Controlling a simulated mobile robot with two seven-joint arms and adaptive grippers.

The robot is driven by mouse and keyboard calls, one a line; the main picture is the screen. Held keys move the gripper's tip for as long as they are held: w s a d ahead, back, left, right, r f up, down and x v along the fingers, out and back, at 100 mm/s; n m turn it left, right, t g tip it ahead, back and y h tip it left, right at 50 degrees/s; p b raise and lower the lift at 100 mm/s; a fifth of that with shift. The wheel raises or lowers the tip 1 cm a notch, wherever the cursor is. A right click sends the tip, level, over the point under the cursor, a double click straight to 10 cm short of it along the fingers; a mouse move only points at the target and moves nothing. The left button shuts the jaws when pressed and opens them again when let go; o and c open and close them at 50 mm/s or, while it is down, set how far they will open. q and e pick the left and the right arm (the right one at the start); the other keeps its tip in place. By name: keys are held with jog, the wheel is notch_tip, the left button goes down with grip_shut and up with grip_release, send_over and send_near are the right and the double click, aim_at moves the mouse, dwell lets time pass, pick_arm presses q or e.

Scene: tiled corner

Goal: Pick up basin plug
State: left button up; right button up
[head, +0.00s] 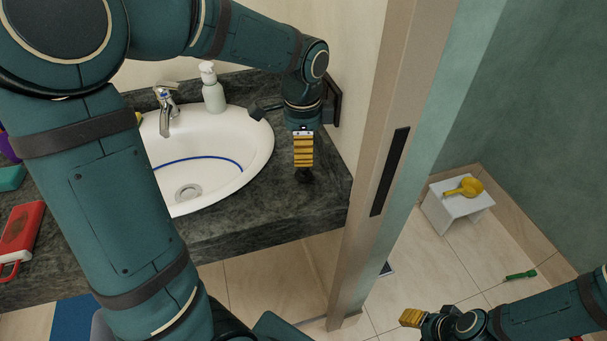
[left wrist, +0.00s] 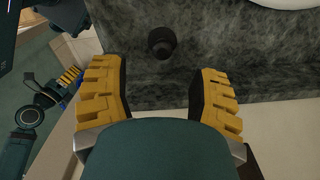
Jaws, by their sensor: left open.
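The basin plug, a small dark round piece with a black hollow-looking top, is on the dark stone counter (head: 225,228) near its right end, right of the basin. In the head view the plug (head: 304,175) shows just below my left gripper (head: 303,164), whose yellow fingers point down. In the left wrist view the plug (left wrist: 161,42) lies ahead of the open left gripper (left wrist: 160,75), roughly centred between its fingers and not held. My right gripper (head: 411,318) is low at the right over the floor; its jaw opening does not show clearly.
The white basin (head: 257,163) with a blue cord or line inside, a tap (head: 166,105) and a soap dispenser (head: 212,92) are left of the gripper. A door frame (head: 380,130) stands close right. A white stool (head: 452,208) bears a yellow object (head: 466,188).

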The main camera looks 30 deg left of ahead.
aim_at(303, 172)
pick_arm(q)
jog(key=shift+w+a+f+b, duration=0.1)
jog(key=shift+f+b, duration=0.35)
jog(key=shift+f, duration=1.15)
jog(key=shift+w+f+b, duration=0.1)
jog(key=shift+f+b, duration=0.35)
jog(key=shift+f, duration=1.15)
grip_shut()
